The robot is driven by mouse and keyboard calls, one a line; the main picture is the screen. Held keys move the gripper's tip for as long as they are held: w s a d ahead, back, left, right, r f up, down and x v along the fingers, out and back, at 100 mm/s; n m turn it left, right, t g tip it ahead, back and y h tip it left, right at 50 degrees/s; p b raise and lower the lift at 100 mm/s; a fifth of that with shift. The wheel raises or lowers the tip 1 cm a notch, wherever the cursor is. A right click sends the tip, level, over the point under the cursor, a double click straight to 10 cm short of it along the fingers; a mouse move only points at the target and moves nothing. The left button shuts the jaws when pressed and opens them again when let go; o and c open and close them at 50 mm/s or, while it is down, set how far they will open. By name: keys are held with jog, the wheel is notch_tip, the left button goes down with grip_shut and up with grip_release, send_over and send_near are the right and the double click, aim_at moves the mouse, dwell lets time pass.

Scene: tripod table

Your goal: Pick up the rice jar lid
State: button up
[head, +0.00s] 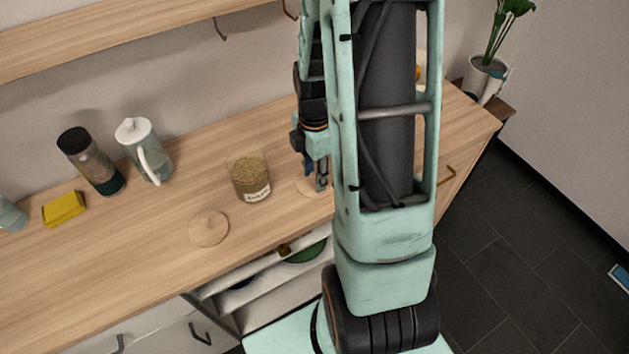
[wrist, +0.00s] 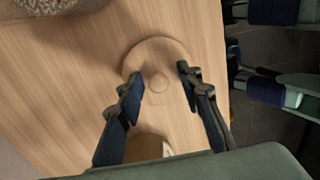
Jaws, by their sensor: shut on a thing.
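A round, light wooden lid with a small knob (wrist: 158,82) is below my gripper (wrist: 160,73) in the wrist view. It also shows as a partly hidden disc (head: 309,187) near the counter's front edge in the head view. My gripper's fingers are on either side of the knob and shut on the lid. The exact contact is hard to make out. The lid looks flat at counter level; I cannot tell whether it is raised. An open glass jar of grain with a white label (head: 250,178) stands to the left; its label is too small to read surely.
A second wooden lid (head: 208,229) lies left of the jar. A white-lidded jug (head: 146,150), a dark-topped bottle (head: 91,160) and a yellow block (head: 63,209) stand further left. A round container (wrist: 50,5) is at the wrist view's top left. My arm hides the counter's right part.

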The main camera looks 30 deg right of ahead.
jog(key=shift+a+f, duration=0.15)
jog(key=shift+f, duration=0.1)
